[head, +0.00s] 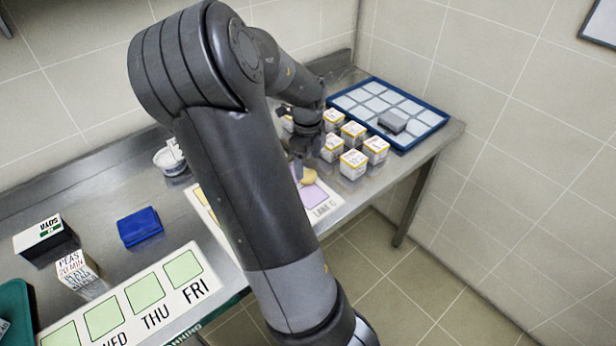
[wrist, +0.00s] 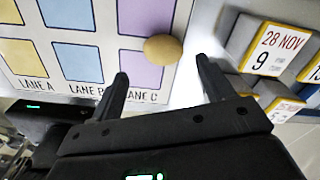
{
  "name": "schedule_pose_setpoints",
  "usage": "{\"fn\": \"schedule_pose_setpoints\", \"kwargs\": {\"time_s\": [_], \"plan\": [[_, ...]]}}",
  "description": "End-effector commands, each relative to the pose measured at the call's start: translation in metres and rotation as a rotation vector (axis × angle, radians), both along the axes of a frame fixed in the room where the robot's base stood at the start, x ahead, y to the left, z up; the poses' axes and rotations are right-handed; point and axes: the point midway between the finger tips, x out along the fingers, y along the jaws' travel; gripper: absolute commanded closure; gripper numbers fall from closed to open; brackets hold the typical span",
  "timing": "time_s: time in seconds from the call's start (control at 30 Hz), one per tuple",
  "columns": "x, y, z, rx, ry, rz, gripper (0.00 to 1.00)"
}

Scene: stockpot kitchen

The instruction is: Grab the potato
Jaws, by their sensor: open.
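The potato (wrist: 163,48) is a small tan oval in the wrist view. It lies on the lane board (wrist: 75,103), at the edge of a purple square in the lane C column. In the head view the potato (head: 307,177) shows beside my gripper (head: 299,168), partly behind the arm. In the wrist view my gripper (wrist: 160,75) is open, with its two fingers apart. The potato appears beyond the fingertips, roughly in line with the gap between them. Nothing is between the fingers.
Several date-marked boxes (head: 353,164) stand close to the right of the board. Behind them is a blue-rimmed tray (head: 428,137) with a grey block (head: 392,123). A weekday board (head: 122,338), blue box (head: 140,226) and white tub (head: 170,161) are to the left. The counter's front edge is near.

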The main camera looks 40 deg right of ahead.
Motion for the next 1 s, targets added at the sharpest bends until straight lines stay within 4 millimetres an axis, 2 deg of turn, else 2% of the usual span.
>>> {"fn": "schedule_pose_setpoints", "kwargs": {"time_s": [0.4,0.7,1.0], "plan": [[0.0,-0.006,-0.049,0.002,0.001,0.0,0.26],[0.001,-0.006,-0.053,0.0,-0.001,0.002,0.26],[0.001,-0.005,-0.053,0.001,-0.002,0.002,0.51]]}}
